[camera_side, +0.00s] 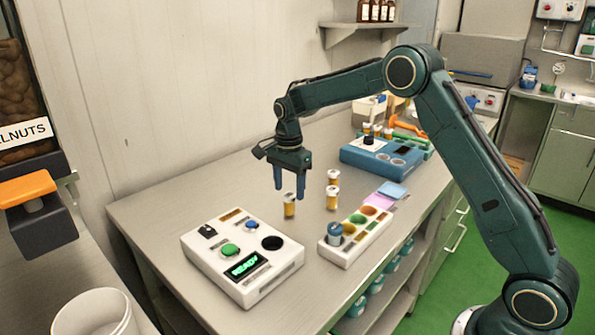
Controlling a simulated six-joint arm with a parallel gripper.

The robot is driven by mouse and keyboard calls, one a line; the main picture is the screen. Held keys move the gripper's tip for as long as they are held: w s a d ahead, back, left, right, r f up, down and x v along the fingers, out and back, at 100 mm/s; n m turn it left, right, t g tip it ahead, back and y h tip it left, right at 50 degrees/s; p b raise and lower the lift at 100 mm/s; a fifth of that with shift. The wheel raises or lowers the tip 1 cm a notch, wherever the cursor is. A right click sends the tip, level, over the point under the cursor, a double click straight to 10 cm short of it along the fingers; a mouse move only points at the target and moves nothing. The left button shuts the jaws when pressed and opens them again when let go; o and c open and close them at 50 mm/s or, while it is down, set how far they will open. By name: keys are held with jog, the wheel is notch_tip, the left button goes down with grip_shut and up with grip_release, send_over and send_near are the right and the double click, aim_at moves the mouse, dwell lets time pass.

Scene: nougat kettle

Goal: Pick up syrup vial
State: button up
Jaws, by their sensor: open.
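Three small amber vials with white caps stand upright on the grey bench. One vial (289,208) is directly under my gripper; a second vial (332,199) and a third vial (333,177) stand to its right. I cannot tell from labels which is the syrup vial. My gripper (289,191) points down with its two fingers apart, empty. Its fingertips are around the height of the nearest vial's cap in the picture; whether they straddle the cap is not clear.
A white device (215,265) with a green button, a dark round hole and a lit READY display is in front. A white tray (345,259) with coloured wells and a grey-blue container stands right of it. A blue device (358,158) is behind. Bench left of the vials is clear.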

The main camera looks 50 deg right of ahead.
aim_at(289, 194)
jog(key=shift+f, duration=1.9)
jog(key=c, duration=1.1)
